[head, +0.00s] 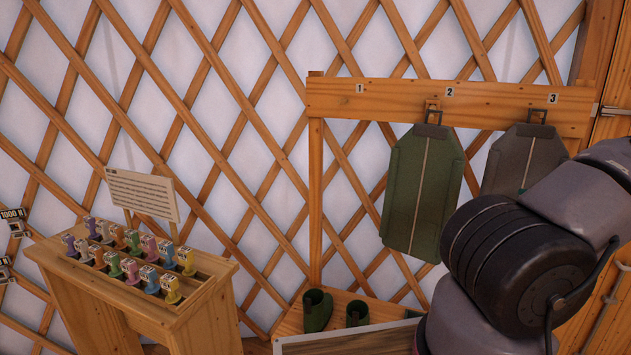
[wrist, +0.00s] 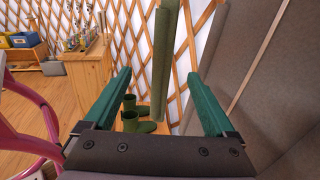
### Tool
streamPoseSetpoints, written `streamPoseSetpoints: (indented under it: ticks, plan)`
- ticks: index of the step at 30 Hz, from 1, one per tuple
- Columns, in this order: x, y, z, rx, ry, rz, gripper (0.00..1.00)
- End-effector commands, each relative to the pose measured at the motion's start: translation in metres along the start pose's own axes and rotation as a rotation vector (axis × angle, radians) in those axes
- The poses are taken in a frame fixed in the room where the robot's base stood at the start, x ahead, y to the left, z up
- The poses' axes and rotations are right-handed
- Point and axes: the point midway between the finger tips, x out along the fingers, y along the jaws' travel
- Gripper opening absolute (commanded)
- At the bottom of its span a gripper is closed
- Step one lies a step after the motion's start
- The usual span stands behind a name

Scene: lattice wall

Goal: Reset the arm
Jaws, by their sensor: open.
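My gripper (wrist: 154,104) shows in the wrist view with its two green fingers wide apart and nothing between them. Beyond the fingers hangs a green garment bag (wrist: 168,60), seen edge-on. A large grey garment bag (wrist: 262,80) fills the right side of that view, close to the right finger. The green bag (head: 424,190) hangs from the rack's hook 2, and the grey bag (head: 520,158) hangs from hook 3, partly behind my arm.
The wooden rack (head: 400,98) stands against the lattice wall (head: 225,125); its hook 1 spot is empty. Green boots (head: 317,310) stand on its base. Open floor (wrist: 50,95) shows at left.

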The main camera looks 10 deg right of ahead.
Motion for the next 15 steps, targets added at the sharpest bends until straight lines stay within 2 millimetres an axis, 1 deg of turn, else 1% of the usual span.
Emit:
streamPoseSetpoints:
  ticks: [1, 8, 11, 15]
  plan:
    - [0.006, 0.001, 0.003, -0.007, 0.016, 0.017, 0.9]
    - [0.033, 0.008, 0.013, -0.044, 0.101, 0.097, 0.9]
    - [0.05, 0.014, 0.019, -0.072, 0.156, 0.146, 0.9]
    - [0.078, 0.025, 0.031, -0.127, 0.248, 0.233, 0.9]
